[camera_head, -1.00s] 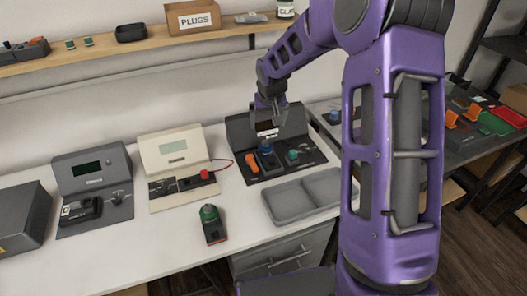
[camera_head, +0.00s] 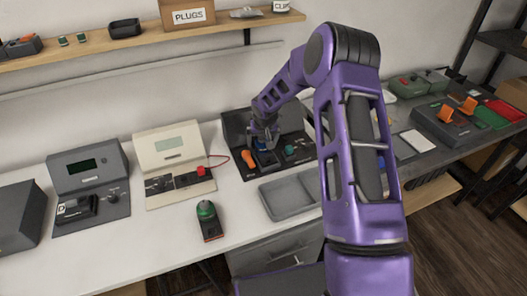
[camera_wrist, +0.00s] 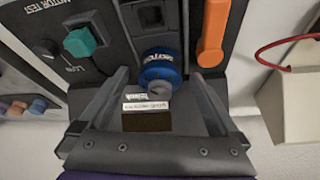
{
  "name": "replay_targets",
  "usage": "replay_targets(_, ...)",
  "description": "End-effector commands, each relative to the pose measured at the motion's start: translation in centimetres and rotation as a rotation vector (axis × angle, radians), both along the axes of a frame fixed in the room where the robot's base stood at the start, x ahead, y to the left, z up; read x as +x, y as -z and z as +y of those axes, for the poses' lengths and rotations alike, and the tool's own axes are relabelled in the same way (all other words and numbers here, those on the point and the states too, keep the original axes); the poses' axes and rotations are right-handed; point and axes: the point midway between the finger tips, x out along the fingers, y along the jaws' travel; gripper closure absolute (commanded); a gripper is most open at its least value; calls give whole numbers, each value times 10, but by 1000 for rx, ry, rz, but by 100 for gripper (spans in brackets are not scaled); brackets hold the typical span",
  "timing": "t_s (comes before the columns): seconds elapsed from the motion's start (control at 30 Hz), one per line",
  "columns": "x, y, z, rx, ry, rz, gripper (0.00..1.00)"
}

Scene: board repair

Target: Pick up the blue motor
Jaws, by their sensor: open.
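The blue motor (camera_wrist: 158,72) sits in the dark motor test station (camera_wrist: 33,12), seen from above in the wrist view. My gripper (camera_wrist: 160,78) is open, with one finger on each side of the motor and visible gaps between. In the head view my gripper (camera_head: 265,134) is down over the test station (camera_head: 236,128) and hides most of the motor.
An orange lever (camera_wrist: 213,32) stands close to the right finger, and a teal knob (camera_wrist: 82,42) lies to the left. A grey tray (camera_head: 275,207) is in front of the station. A green-topped device (camera_head: 208,222) stands on the white bench. A red cable (camera_wrist: 275,52) runs at the right.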

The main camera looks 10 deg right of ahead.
Motion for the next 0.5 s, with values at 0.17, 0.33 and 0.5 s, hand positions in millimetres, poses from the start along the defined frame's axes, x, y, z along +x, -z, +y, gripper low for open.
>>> replay_targets(0.17, 6, 13, 0, 0, -1, -2, 2)
replay_targets(0.33, 7, 14, 0, 0, -1, -2, 2)
replay_targets(0.5, 7, 14, 0, 0, -1, -2, 22)
